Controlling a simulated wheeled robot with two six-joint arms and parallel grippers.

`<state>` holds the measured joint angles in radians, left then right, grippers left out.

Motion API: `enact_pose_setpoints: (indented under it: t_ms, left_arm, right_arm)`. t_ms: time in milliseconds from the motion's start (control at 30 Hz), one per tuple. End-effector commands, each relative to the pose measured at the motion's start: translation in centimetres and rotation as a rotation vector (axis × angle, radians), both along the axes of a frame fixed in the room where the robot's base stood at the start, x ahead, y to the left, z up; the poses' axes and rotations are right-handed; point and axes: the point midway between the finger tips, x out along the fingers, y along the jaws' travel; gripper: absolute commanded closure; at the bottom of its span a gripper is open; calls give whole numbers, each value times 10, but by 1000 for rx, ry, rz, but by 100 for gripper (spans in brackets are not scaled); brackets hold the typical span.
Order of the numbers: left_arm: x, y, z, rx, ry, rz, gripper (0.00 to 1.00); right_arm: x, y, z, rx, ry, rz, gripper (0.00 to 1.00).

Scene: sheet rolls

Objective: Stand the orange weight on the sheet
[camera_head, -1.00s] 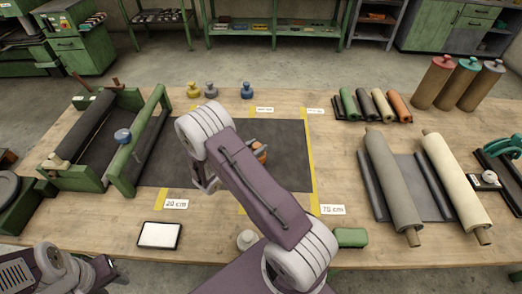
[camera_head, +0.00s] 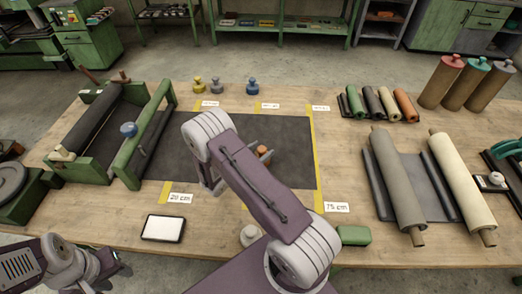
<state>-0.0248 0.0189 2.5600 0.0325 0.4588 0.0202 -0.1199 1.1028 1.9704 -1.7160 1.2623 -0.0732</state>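The dark sheet (camera_head: 285,172) lies flat on the wooden table, running from the green roller stand across to the yellow strip at the right. Only a small part of the orange weight (camera_head: 262,150) shows, over the sheet beside my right arm; the arm hides the rest. My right gripper (camera_head: 238,172) is over the sheet, mostly hidden behind its own arm. A finger part shows next to the orange weight. I cannot tell whether it grips the weight, or whether the weight touches the sheet. My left gripper (camera_head: 112,268) is low at the front left, away from the sheet, its opening unclear.
Yellow, grey and blue weights (camera_head: 252,85) stand behind the sheet. A pale weight (camera_head: 250,235), a white-topped pad (camera_head: 163,228) and a green block (camera_head: 354,235) are at the front. The roller stand (camera_head: 140,150) is left; large rolls (camera_head: 398,185) lie right.

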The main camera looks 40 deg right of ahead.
Motion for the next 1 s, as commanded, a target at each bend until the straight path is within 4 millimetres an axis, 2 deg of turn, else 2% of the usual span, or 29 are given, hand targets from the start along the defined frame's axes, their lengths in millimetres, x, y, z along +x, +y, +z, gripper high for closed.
enact_pose_setpoints:
  t_ms: [267,367,700,833,1000]
  left_arm:
    - [0,0,5,0,0,0,60]
    - [0,0,2,0,0,0,60]
    - [0,0,-2,0,0,0,60]
    - [0,0,-2,0,0,0,60]
    - [0,0,-2,0,0,0,60]
  right_arm:
    - [0,1,6,0,0,1,45]
    - [-2,16,8,1,-2,4,45]
    - [-25,90,31,2,-3,5,45]
    - [-30,105,36,-1,-1,3,45]
    - [-33,111,38,0,-1,0,45]
